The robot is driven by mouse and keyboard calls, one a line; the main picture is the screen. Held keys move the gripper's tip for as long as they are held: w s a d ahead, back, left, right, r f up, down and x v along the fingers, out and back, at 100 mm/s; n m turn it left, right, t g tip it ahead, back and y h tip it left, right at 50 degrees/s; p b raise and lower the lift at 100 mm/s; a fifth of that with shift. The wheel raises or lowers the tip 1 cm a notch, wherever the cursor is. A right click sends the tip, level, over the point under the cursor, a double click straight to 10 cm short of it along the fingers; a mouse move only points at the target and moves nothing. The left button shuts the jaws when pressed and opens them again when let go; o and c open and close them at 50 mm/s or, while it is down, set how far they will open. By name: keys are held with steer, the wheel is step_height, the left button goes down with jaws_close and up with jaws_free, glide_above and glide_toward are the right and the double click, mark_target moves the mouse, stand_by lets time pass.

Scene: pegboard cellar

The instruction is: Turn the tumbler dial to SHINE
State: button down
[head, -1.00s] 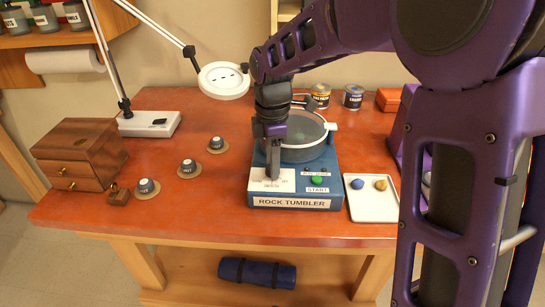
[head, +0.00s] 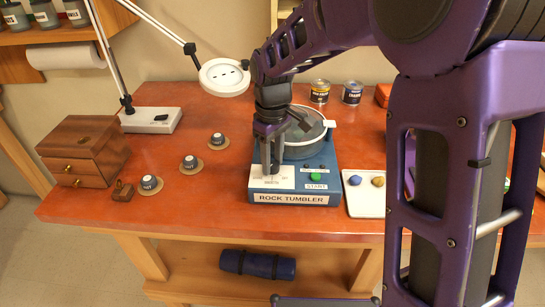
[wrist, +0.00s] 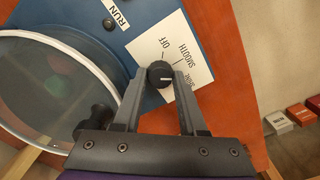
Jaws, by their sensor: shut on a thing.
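The rock tumbler (head: 294,198) is a blue machine on the orange-red workbench. Its black dial (wrist: 160,73) sits on a white label plate (wrist: 148,44). My gripper (wrist: 160,76) is shut on the dial, one finger on each side. In the wrist view the dial's white mark points right, towards the right finger. OFF and SMOOTH are readable on the plate; another label beside the right finger is partly hidden and hard to read. In the head view my gripper (head: 271,168) comes down onto the plate and hides the dial.
A green START button (head: 315,177) is right of the dial. A white tray (head: 364,205) with blue and yellow stones is beside the machine. Several small cups on coasters, a wooden box (head: 85,150) and a magnifier lamp (head: 224,77) stand to the left.

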mark_target(272, 164)
steer(key=shift+m, duration=1.7)
steer(key=shift+c, duration=2.3)
jaws_free()
step_height(272, 164, up, 18)
steer(key=p, duration=0.2)
steer(key=shift+f, duration=0.25)
